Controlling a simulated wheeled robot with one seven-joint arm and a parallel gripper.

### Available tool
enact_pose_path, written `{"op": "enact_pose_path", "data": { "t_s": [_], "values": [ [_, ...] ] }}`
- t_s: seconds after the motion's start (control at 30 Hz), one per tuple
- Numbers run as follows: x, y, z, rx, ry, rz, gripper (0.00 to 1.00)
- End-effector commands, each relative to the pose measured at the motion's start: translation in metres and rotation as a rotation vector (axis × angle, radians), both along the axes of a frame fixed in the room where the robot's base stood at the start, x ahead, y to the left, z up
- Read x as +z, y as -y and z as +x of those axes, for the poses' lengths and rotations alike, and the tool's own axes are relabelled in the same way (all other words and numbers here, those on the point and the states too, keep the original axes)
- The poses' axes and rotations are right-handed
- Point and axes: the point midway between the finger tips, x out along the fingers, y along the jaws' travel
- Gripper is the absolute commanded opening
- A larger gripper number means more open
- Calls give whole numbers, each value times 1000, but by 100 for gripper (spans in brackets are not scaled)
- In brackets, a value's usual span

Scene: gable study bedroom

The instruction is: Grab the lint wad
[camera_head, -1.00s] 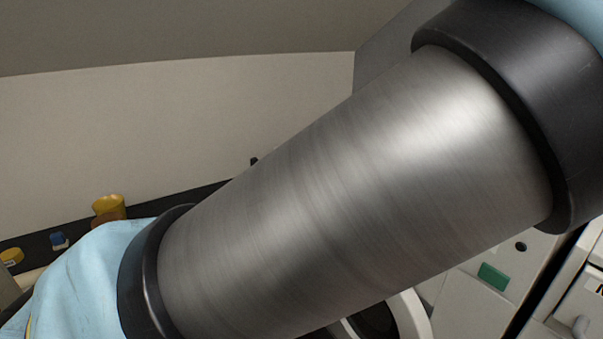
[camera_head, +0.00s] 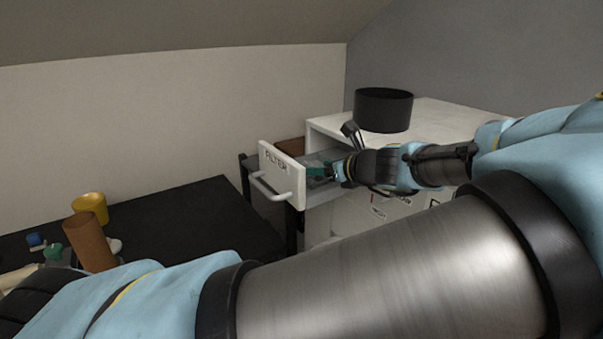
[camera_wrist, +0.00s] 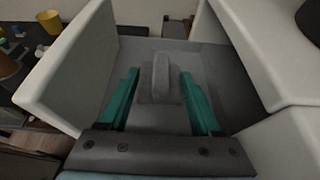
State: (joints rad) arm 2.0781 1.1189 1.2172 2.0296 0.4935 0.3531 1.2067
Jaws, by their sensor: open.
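In the wrist view a grey, rough-looking lump, which looks like the lint wad (camera_wrist: 160,82), stands upright in the open drawer (camera_wrist: 215,58). My gripper (camera_wrist: 160,76) is open, with one teal finger on each side of the lump and visible gaps between. I cannot tell how deep the fingers reach beside it. In the head view my gripper (camera_head: 320,171) is at the open drawer, behind its white front marked FILTER (camera_head: 280,175). The lint wad cannot be made out there.
The drawer's pale walls stand close around my gripper. A black round container (camera_head: 383,110) sits on the white cabinet top (camera_head: 440,118). At left, a black table (camera_head: 190,220) holds a yellow cup (camera_head: 90,207) and a brown cylinder (camera_head: 88,242).

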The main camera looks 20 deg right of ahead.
Motion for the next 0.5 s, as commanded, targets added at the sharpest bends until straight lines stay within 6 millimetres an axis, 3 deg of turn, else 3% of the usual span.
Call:
{"op": "enact_pose_path", "data": {
  "t_s": [0.23,0.5],
  "values": [
    [-8,-5,35,2,1,2,65],
    [-14,-5,42,-1,0,0,65]
  ]
}}
